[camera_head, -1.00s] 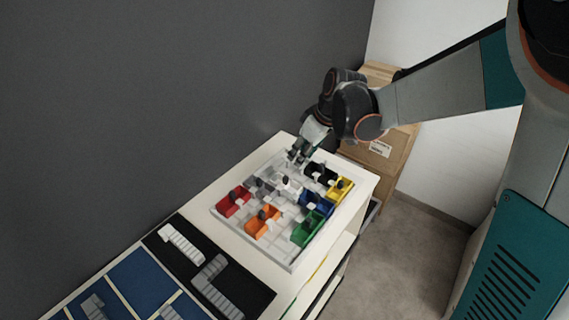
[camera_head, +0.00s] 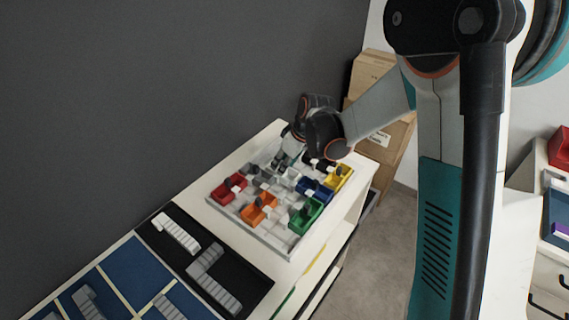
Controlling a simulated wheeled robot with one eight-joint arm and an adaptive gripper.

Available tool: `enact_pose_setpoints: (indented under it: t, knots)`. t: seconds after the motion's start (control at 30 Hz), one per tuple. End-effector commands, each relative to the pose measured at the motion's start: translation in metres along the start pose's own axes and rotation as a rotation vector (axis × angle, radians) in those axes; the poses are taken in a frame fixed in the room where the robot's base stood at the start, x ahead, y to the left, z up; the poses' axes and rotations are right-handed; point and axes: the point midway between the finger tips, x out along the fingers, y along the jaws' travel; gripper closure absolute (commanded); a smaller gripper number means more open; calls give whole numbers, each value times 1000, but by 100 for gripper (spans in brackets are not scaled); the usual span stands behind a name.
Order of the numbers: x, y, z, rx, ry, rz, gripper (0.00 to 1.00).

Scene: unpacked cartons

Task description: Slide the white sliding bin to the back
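The white sliding bin (camera_head: 290,177) sits near the middle of a pale grid tray (camera_head: 247,234). It is small and partly hard to tell from the tray. My gripper (camera_head: 280,162) points down over the tray's far half, just behind and slightly left of the white bin. Its fingers are small and dark here. I cannot tell whether they touch the bin or how far apart they are.
A dark wall (camera_head: 150,100) runs along the left. Cartons (camera_head: 370,72) stand behind.

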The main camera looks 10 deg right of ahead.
Motion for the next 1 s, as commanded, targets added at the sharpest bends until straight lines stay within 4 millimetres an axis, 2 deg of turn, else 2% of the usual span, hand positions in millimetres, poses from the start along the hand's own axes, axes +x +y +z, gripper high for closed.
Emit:
enact_pose_setpoints:
  t: [0.27,0.4,0.43,0.63,0.73,1.0]
  knots:
    - [1,0,0,0,0,0,67]
    - [1,0,0,0,0,0,98]
    - [1,0,0,0,0,0,100]
    - [1,0,-1,0,0,0,100]
    - [5,0,-9,-2,0,0,100]
    - [24,0,-55,-3,0,0,100]
